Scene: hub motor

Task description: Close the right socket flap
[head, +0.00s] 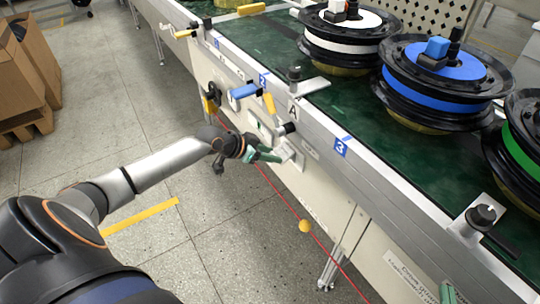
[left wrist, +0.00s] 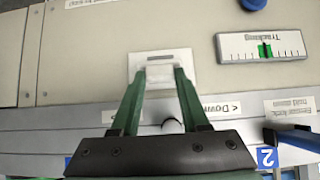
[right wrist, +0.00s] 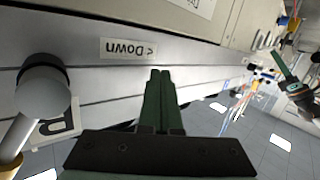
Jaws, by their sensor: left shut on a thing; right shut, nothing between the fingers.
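A white socket flap (left wrist: 160,73) shows in the left wrist view on a pale plate on the conveyor's side panel. The two green fingers of my left gripper (left wrist: 160,78) lie on either side of it and are shut on it. In the head view my left gripper (head: 268,156) reaches this white socket (head: 286,149) from the left. I cannot tell the flap's exact angle. My right gripper (right wrist: 160,72) is shut and empty in the right wrist view, in front of the conveyor's side rail near the "Down" label.
The green conveyor (head: 345,92) carries several wheel hubs, including a blue-topped hub (head: 440,82). Cardboard boxes (head: 25,75) stand left.

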